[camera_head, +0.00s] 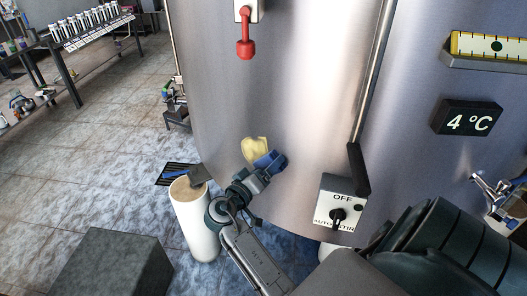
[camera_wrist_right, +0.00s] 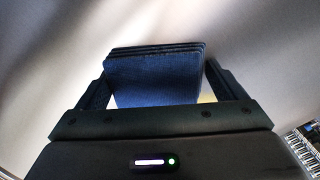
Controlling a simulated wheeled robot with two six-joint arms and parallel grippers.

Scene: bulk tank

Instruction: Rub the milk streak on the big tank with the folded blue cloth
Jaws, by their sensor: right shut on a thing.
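The big tank (camera_head: 300,100) is a tall brushed-steel wall filling the middle of the head view. The milk streak (camera_head: 253,147) is a pale yellow patch low on its side. My right gripper (camera_head: 262,170) is at the tank wall, shut on the folded blue cloth (camera_head: 272,160). The cloth is just below and right of the streak and overlaps its lower right edge. In the right wrist view the layered dark blue cloth (camera_wrist_right: 155,75) sits between both fingers, facing the steel. Whether it touches the steel is unclear. My left gripper does not show.
An OFF/AUTO-STIR switch box (camera_head: 341,208) and a slanted pipe (camera_head: 372,75) are right of the cloth. A red-handled valve (camera_head: 245,45) is above. A white cylinder (camera_head: 197,225) and a dark grey block (camera_head: 112,262) stand on the floor at lower left.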

